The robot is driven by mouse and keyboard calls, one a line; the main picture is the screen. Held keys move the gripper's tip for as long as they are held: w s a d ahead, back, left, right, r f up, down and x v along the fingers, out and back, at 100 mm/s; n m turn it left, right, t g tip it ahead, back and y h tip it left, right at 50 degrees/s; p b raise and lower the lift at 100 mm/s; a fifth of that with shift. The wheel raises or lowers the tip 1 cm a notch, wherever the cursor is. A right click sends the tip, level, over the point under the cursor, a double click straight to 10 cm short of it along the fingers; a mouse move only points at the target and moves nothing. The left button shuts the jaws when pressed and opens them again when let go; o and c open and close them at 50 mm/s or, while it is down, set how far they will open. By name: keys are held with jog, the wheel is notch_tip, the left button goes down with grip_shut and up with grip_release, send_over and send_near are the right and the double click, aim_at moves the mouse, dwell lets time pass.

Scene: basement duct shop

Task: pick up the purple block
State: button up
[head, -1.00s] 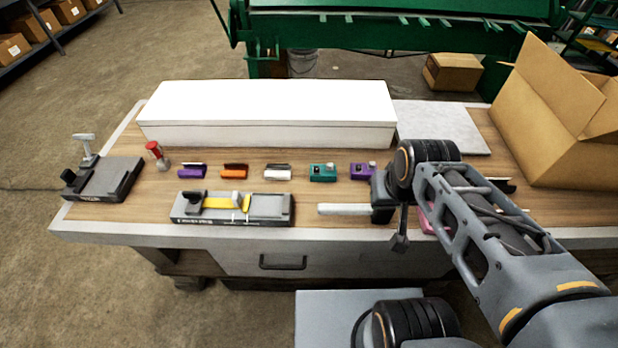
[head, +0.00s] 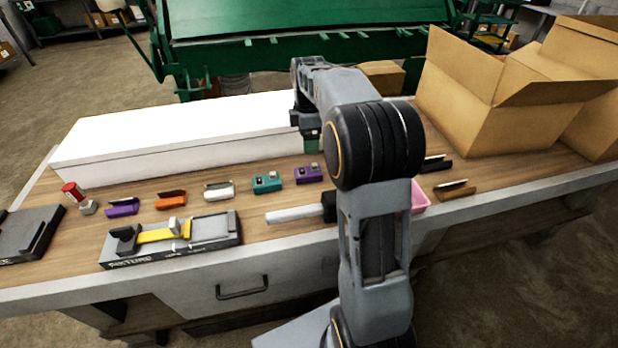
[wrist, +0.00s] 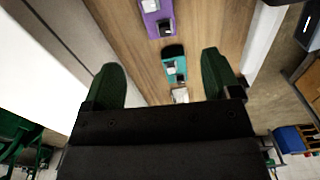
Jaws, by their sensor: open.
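A purple block (head: 309,174) with small dark and silver parts on top lies on the wooden bench, just left of my arm in the head view. In the wrist view the purple block (wrist: 157,18) is at the top, beyond the fingertips. A teal block (head: 267,183) lies beside it; the teal block (wrist: 174,68) shows between my fingers in the wrist view. Another purple piece (head: 122,207) with a dark top lies farther left. My gripper (wrist: 160,72) is open and empty, above the bench; in the head view it is mostly hidden behind my arm.
An orange piece (head: 171,200) and a white piece (head: 219,191) continue the row. A long white box (head: 180,135) stands behind it. A grey fixture (head: 212,232) with a yellow part is in front. A pink item (head: 419,197) is partly hidden. A cardboard box (head: 460,110) stands right.

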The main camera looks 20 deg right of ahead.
aim_at(308, 171)
notch_tip(308, 171, down, 13)
jog(key=shift+w+d+f+b, duration=0.1)
jog(key=shift+f+b, duration=0.1)
jog(key=shift+b, duration=0.25)
jog(key=shift+c, duration=0.4)
jog(key=c, duration=1.2)
jog(key=shift+o, duration=0.2)
jog(key=shift+r, duration=0.1)
